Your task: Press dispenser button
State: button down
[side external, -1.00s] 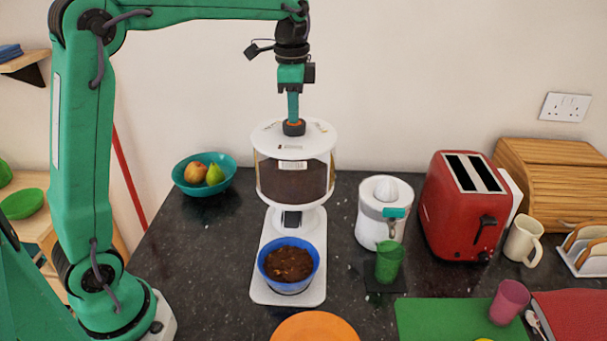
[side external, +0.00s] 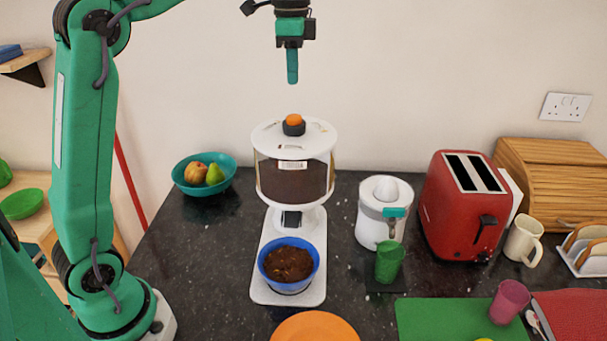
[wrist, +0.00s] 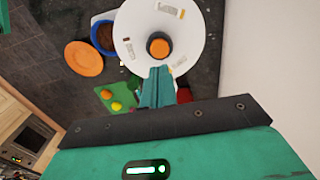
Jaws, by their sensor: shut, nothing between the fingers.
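The dispenser (side external: 292,180) stands on the dark counter, with a white lid, a clear drum of brown contents and a white base. Its orange button (side external: 294,119) sits in a black collar on the lid; it also shows in the wrist view (wrist: 158,47). A blue bowl (side external: 289,284) on the dispenser's base holds brown food. My gripper (side external: 292,80) is shut and empty, pointing down, clearly above the button and not touching it. In the wrist view the shut fingers (wrist: 156,72) show just below the button.
A teal fruit bowl (side external: 226,170) is left of the dispenser. A white juicer (side external: 370,232), a green cup (side external: 389,262) and a red toaster (side external: 440,215) stand to the right. An orange plate (side external: 314,328) and a green board (side external: 440,318) lie in front. The air around my gripper is clear.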

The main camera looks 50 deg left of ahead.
jog(key=shift+r, duration=2.8)
jog(key=s+d+f+n+t, duration=0.2)
jog(key=s+f+n, duration=0.2)
jog(key=s+f, duration=0.5)
jog(key=s+d+f+n+t, duration=0.2)
jog(key=s+f+n, duration=0.3)
jog(key=s+f, duration=0.4)
jog(key=s+t, duration=0.1)
jog(key=s, duration=0.3)
jog(key=shift+s+d, duration=0.15)
jog(key=shift+s, duration=0.2)
